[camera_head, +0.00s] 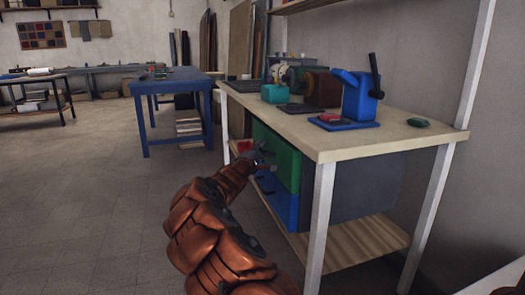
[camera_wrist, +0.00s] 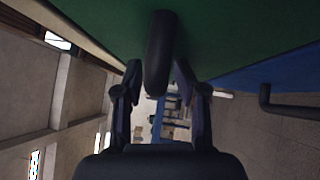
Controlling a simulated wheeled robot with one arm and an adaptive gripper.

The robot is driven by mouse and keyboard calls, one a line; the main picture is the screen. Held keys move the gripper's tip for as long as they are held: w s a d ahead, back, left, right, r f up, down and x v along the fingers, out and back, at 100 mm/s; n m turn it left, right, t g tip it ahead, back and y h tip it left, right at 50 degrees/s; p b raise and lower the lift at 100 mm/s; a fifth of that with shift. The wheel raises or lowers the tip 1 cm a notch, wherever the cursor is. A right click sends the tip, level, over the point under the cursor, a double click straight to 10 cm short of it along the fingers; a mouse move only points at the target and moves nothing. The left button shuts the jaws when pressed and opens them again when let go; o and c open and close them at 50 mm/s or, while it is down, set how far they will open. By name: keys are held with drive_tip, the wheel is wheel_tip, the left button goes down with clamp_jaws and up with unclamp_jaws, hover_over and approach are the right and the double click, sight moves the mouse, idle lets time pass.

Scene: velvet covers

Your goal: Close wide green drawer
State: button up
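The wide green drawer (camera_head: 287,160) shows its front under the workbench top, above a blue drawer (camera_head: 284,207). I cannot tell how far it stands out from the grey cabinet. My gripper (camera_head: 262,158) is at the green front. In the wrist view, the green front (camera_wrist: 235,30) fills the top, and its dark bar handle (camera_wrist: 160,50) lies between the fingers of my gripper (camera_wrist: 158,70). The fingers are apart, with gaps on both sides of the handle. The blue drawer (camera_wrist: 285,75) is at the right there, with its own dark handle (camera_wrist: 285,106).
The workbench top (camera_head: 330,142) carries a blue device (camera_head: 360,98), a teal box (camera_head: 275,93) and other items. A white leg (camera_head: 319,220) stands near the drawers. A low wooden shelf (camera_head: 350,247) is beneath. Open floor (camera_head: 90,200) lies left; a blue table (camera_head: 175,85) stands behind.

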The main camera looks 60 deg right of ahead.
drive_tip(key=a+f, duration=0.1)
drive_tip(key=a, duration=1)
drive_tip(key=shift+s+a+f, duration=0.3)
drive_tip(key=shift+s+a, duration=0.05)
drive_tip(key=shift+a, duration=0.05)
idle(0.4)
